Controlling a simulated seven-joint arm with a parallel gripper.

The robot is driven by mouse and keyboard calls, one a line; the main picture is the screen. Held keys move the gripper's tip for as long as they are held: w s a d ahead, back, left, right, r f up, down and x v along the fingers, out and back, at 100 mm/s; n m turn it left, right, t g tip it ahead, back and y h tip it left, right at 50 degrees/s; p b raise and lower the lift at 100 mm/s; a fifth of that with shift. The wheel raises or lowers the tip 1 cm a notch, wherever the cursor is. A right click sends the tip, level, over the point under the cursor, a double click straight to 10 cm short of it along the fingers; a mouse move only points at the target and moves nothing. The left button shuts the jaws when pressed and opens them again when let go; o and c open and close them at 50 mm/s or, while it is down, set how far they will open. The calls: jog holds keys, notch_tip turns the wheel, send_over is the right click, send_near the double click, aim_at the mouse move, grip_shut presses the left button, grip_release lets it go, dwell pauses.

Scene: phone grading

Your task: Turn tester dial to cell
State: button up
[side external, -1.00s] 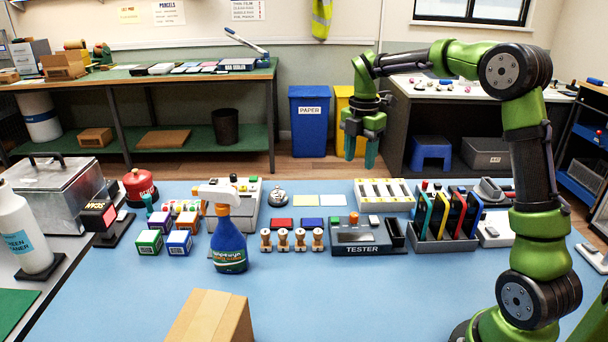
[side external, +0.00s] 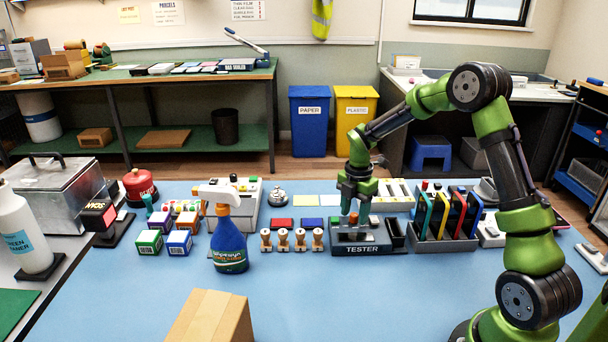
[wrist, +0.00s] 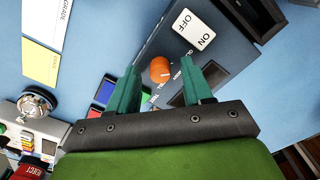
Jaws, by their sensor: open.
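The tester (side external: 362,249) is a dark grey box with "TESTER" on its front, standing on the blue table. In the wrist view its panel (wrist: 215,50) shows an orange dial (wrist: 160,69) and a white ON/OFF switch (wrist: 193,30). My gripper (side external: 350,208) is directly above the tester, pointing down. In the wrist view its teal fingers (wrist: 162,82) are open, one on each side of the dial, with a gap to it. Nothing is held. The dial's labels are partly hidden by the right finger, so its setting cannot be read.
A rack of coloured upright items (side external: 445,226) stands close right of the tester. Red (side external: 281,225) and blue pads lie behind the figures. The front table is mostly clear.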

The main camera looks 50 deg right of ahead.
jog(key=shift+f, duration=0.1)
grip_shut()
